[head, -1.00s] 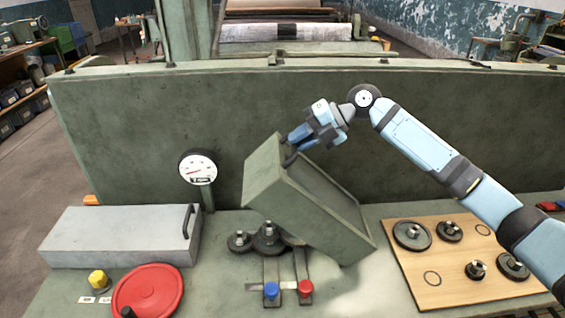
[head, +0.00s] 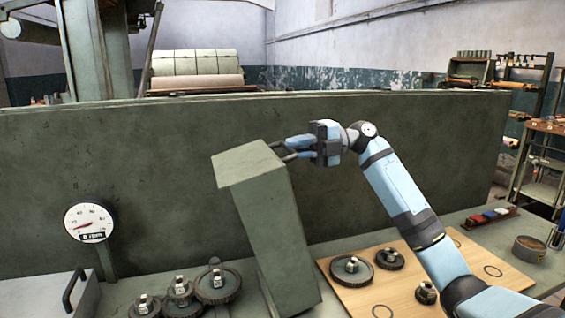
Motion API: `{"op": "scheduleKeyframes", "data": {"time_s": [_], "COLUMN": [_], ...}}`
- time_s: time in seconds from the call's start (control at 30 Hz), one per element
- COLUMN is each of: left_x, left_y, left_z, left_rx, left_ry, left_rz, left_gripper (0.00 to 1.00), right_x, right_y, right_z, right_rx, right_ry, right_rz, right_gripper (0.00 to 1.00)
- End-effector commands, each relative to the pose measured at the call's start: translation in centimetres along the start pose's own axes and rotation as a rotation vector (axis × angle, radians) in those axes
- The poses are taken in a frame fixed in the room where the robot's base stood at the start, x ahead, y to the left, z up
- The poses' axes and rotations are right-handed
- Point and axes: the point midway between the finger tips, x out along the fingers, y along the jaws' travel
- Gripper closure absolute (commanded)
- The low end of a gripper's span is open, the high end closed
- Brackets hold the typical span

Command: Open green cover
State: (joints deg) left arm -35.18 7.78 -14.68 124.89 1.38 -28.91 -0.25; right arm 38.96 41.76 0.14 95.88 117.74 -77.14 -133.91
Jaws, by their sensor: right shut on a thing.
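The green cover (head: 275,235) is a box-shaped metal lid standing steeply tilted on the machine bed, its top leaning left. My right gripper (head: 284,150) is at the cover's upper right edge, shut on its dark handle. The fingers partly hide the handle. Dark gears (head: 217,284) on shafts are uncovered to the left of the cover's lower end. My left gripper is not in view.
A round dial gauge (head: 89,222) stands left of the cover. A grey box with a handle (head: 50,297) is at the lower left. A wooden board (head: 340,292) with several gears lies to the right. A tall green panel (head: 160,180) rises behind.

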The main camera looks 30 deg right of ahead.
Motion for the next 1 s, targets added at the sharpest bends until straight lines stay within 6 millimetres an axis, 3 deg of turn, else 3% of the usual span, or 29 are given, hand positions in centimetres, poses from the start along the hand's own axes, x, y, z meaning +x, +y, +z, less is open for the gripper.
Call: {"op": "scheduleKeyframes", "data": {"time_s": [0.53,0.57,0.63,1.0], "left_x": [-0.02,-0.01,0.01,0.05], "left_y": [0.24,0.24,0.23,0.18], "left_z": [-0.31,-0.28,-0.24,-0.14], "left_rx": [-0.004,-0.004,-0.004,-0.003], "left_ry": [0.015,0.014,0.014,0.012], "left_rz": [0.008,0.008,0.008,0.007], "left_gripper": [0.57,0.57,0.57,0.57], "right_x": [-0.70,-0.70,-0.69,-0.65], "right_y": [0.00,0.00,-0.01,-0.14], "right_z": [0.06,0.06,0.05,0.01], "right_rx": [0.000,0.000,0.000,0.001], "right_ry": [-0.003,-0.003,-0.002,0.000], "right_rz": [0.019,0.019,0.019,0.016], "right_gripper": [1.00,0.79,0.62,0.60]}}
